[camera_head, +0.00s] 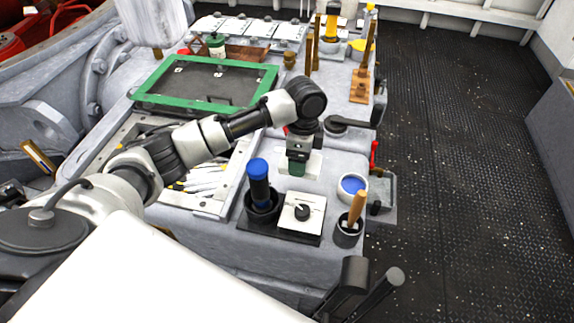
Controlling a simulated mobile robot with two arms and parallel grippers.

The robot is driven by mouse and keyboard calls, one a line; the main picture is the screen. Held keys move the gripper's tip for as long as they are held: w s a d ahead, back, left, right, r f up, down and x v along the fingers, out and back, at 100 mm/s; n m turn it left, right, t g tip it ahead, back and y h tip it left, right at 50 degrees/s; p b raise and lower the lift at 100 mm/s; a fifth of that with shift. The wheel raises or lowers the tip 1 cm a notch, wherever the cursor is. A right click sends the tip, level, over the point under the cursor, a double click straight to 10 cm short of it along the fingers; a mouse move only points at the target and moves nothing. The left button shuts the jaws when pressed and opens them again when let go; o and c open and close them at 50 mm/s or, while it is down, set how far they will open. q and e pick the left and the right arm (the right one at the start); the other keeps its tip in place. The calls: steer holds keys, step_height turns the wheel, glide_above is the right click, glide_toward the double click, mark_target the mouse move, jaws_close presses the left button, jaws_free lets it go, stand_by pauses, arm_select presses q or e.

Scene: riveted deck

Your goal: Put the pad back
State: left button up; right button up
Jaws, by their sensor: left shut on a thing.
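My left gripper (298,158) points down over the grey worktop, near the middle of the view. It is shut on a small dark green piece, which looks like the pad (296,169); the fingers hide most of it. A small whitish piece (314,164) shows just behind and beside it; I cannot tell whether the pad touches it or the worktop.
A blue-handled tool stands in a black cup (263,208) beside a white plate with a black knob (301,213). A blue-filled bowl (352,186) and a cup with a wooden handle (347,234) stand right. A green-framed panel (207,84) lies behind. Deck floor (455,150) is open.

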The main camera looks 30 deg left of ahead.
mark_target(286, 165)
arm_select(q)
steer(key=a+f, duration=0.1)
steer(key=a, duration=0.1)
steer(key=w+a+f, duration=0.1)
steer(key=a, duration=0.1)
steer(key=shift+f, duration=0.35)
steer(key=shift+a+f, duration=0.1)
steer(key=shift+f, duration=0.25)
step_height(286, 165, down, 3)
steer(key=shift+f, duration=0.2)
arm_select(e)
steer(key=shift+w+f, duration=0.2)
steer(key=shift+w, duration=0.55)
arm_select(q)
steer(key=shift+f, duration=0.1)
steer(key=o, duration=1.2)
